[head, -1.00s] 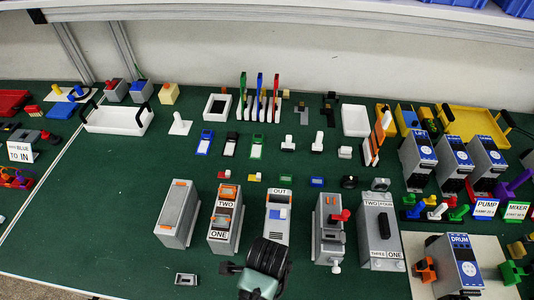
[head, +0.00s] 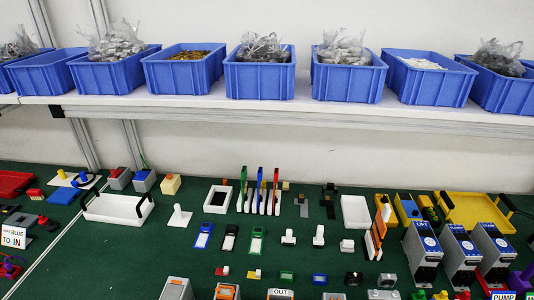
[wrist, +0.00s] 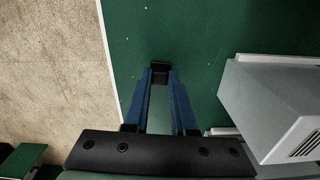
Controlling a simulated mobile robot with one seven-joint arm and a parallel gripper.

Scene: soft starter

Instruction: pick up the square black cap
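In the wrist view my gripper (wrist: 160,78) points down over the green bench, near its front edge. Its two blue fingers stand a little apart, with a narrow gap between them. A small black squarish piece (wrist: 160,73) shows at the fingertips and spans the gap. It may be the square black cap, but I cannot tell whether it is gripped or only lies between the tips. In the head view my gripper is not visible. A small black block (head: 353,278) sits in the row of small coloured blocks.
A grey box (wrist: 265,105) stands close to the right of my fingers in the wrist view. Bare green bench lies ahead of the tips; floor is at the left. Blue bins (head: 260,72) stand on a shelf above the bench. Grey modules fill the bench's right side.

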